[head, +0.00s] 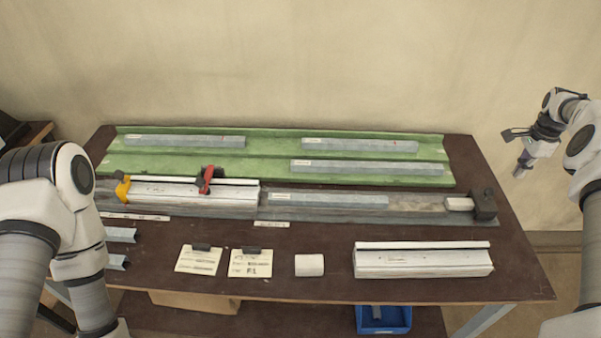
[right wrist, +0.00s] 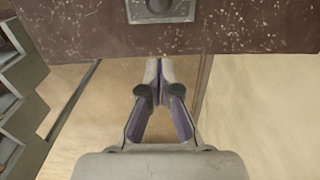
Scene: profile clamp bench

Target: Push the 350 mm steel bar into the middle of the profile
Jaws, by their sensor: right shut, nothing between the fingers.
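A white profile (head: 185,194) lies at the left of the grey bench fixture (head: 400,215), with a red clamp (head: 208,180) and a yellow clamp (head: 122,189) at it. A grey steel bar (head: 328,201) with a small label lies in the fixture channel, just right of the profile and in line with it. The label is too small to read. My right gripper (head: 521,168) is off the table's right side, apart from the bar. The right wrist view shows its fingertips (right wrist: 158,68) together and empty. My left arm shows at the left, but its gripper does not.
Several grey bars (head: 367,167) lie on a green rack (head: 270,160) behind. A dark end block (head: 483,204) with a pale piece stands at the fixture's right end. Another white profile (head: 423,262), cards (head: 250,263) and a white block (head: 309,265) lie in front.

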